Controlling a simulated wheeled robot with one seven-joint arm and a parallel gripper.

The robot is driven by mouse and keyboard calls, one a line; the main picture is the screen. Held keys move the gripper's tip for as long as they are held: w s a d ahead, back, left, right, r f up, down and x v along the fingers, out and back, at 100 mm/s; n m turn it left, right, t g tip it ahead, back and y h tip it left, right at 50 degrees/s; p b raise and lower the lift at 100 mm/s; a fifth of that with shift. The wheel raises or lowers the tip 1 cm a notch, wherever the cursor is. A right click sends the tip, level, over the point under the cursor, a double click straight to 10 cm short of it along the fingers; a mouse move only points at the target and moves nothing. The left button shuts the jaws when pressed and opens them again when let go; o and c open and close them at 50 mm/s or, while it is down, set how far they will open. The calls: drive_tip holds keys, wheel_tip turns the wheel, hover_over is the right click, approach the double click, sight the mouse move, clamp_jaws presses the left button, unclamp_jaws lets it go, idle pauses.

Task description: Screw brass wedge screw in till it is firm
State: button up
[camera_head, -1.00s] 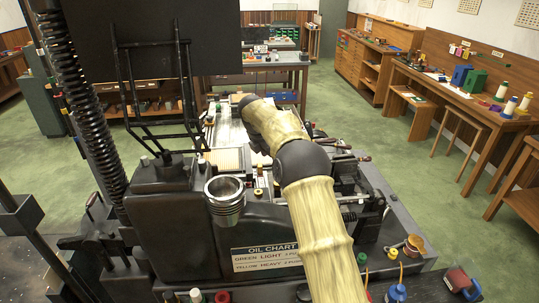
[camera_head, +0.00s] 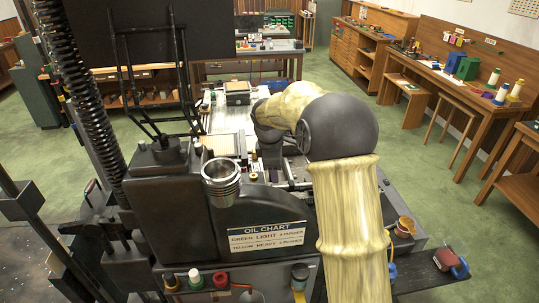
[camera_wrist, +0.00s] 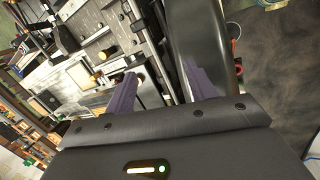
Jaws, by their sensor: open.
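My gripper (camera_wrist: 160,72) shows in the wrist view with its two purple fingers spread apart and nothing between them. It hangs over the machine (camera_wrist: 100,25), by a long dark rounded part. A small brass-coloured knob (camera_wrist: 105,54) lies on the machine to the upper left of the left finger, apart from it. I cannot tell whether this is the brass wedge screw. In the head view my arm hides the right part of the machine (camera_head: 180,215), and my gripper cannot be made out there.
A metal cup (camera_head: 221,181) stands on the machine beside the oil chart sign (camera_head: 265,238). Black upright rods and a coiled column rise at the left. A red-and-blue can (camera_head: 450,262) sits at the front right. Benches (camera_head: 470,95) and open green floor lie to the right.

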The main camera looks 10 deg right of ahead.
drive_tip(key=s+d+f+m+y, duration=0.1)
drive_tip(key=s+d+m, duration=0.1)
drive_tip(key=s+m, duration=0.5)
drive_tip(key=s+d+f+m, duration=0.1)
drive_tip(key=s+f+m, duration=0.15)
drive_tip(key=s, duration=0.75)
drive_tip(key=s+d+f+m+b, duration=0.1)
drive_tip(key=s+f+m+b, duration=0.5)
drive_tip(key=s+f+b, duration=0.4)
drive_tip(key=shift+s+f+y, duration=0.3)
drive_tip(key=shift+f, duration=0.2)
drive_tip(key=shift+s+d, duration=0.1)
drive_tip(key=shift+d, duration=0.05)
